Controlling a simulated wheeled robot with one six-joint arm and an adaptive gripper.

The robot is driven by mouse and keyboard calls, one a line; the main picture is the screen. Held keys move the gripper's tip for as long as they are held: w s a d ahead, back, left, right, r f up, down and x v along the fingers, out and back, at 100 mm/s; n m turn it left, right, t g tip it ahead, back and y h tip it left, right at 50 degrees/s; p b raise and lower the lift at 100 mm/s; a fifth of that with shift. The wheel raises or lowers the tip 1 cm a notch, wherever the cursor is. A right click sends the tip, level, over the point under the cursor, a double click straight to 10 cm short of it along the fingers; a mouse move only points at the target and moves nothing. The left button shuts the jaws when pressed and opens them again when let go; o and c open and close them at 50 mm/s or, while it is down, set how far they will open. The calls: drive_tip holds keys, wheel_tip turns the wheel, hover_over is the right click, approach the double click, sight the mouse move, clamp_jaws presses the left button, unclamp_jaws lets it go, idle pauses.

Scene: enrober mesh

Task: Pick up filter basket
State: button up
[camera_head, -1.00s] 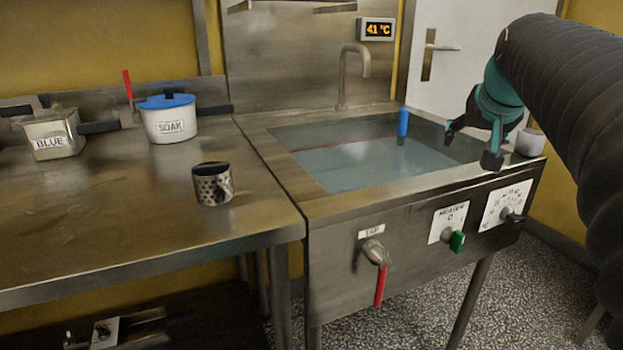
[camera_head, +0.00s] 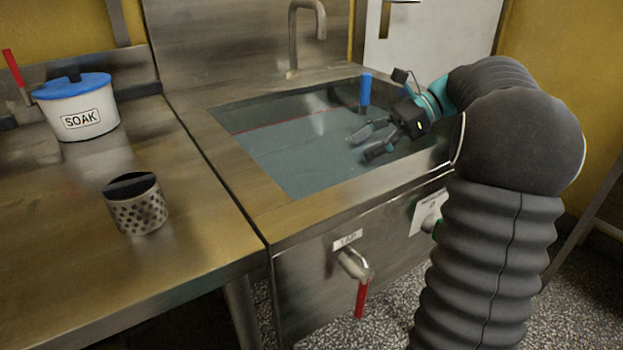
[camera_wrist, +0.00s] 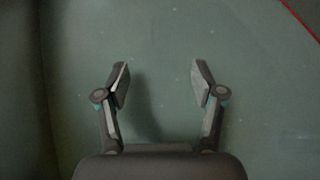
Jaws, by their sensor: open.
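The filter basket (camera_head: 137,206) is a perforated metal cup with a dark top. It stands upright on the steel table (camera_head: 60,260), left of the sink, near the table's front right part. My gripper (camera_head: 368,142) is open and empty over the water of the sink, well to the right of the basket. In the wrist view my gripper (camera_wrist: 160,82) shows both fingers spread with only water between and beyond them. The basket is not in the wrist view.
The water-filled sink (camera_head: 225,150) lies between basket and gripper. A blue upright piece (camera_head: 365,90) stands close behind my gripper. A tap spout (camera_head: 292,40) rises at the back. A white SOAK pot (camera_head: 80,108) with blue lid stands behind the basket. A red-handled valve (camera_head: 358,280) juts from the front.

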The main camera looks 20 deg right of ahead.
approach(312, 174)
drive_tip(key=x, duration=0.4)
drive_tip(key=shift+w+a+f, duration=0.1)
drive_tip(key=shift+w+f, duration=0.2)
drive_tip(key=shift+f, duration=0.25)
drive_tip(key=x, duration=0.4)
drive_tip(key=shift+s+a+r, duration=0.15)
drive_tip(key=shift+s+a, duration=0.2)
drive_tip(key=shift+a, duration=0.5)
drive_tip(key=c, duration=0.9)
